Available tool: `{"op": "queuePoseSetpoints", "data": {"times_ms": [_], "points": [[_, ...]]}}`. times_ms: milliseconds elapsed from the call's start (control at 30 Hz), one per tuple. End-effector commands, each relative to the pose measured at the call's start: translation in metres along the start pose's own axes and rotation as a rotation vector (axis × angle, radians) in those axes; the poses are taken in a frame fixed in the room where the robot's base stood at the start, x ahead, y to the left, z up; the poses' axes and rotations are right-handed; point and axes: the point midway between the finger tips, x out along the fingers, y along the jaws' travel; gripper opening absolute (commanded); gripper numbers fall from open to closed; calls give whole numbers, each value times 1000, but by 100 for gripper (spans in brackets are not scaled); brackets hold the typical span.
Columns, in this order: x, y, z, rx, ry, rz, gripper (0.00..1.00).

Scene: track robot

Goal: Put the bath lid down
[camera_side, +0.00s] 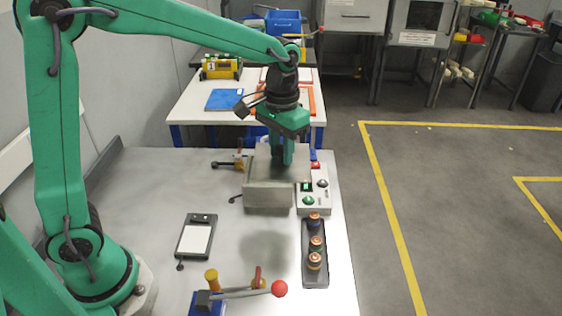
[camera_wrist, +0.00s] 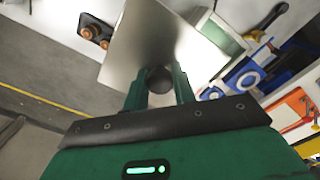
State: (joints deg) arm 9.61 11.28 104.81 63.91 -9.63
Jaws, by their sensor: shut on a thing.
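In the wrist view the lid (camera_wrist: 145,45) is a flat tilted plate. My gripper's fingers (camera_wrist: 159,88) stand on either side of its dark round knob (camera_wrist: 158,78). A soft shadow on the bench in front of the lid suggests that it is raised.
A control box (camera_side: 313,199) with a green button stands close right of the lid. A tablet (camera_side: 196,236) lies left, and a red-knobbed lever (camera_side: 279,289) is at the front. Bare bench lies between.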

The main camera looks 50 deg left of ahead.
Motion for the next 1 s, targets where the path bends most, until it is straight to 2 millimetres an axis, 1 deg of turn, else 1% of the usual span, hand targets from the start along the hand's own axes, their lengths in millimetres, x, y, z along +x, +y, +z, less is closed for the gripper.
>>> {"op": "queuePoseSetpoints", "data": {"times_ms": [167, 367, 567, 800, 1000], "points": [[1, 0, 2, 0, 0, 0, 2], [11, 1, 14, 1, -1, 0, 2], [29, 2, 38, 2, -1, 0, 2], [56, 1, 76, 1, -1, 0, 2], [71, 0, 98, 1, 0, 0, 2]]}}
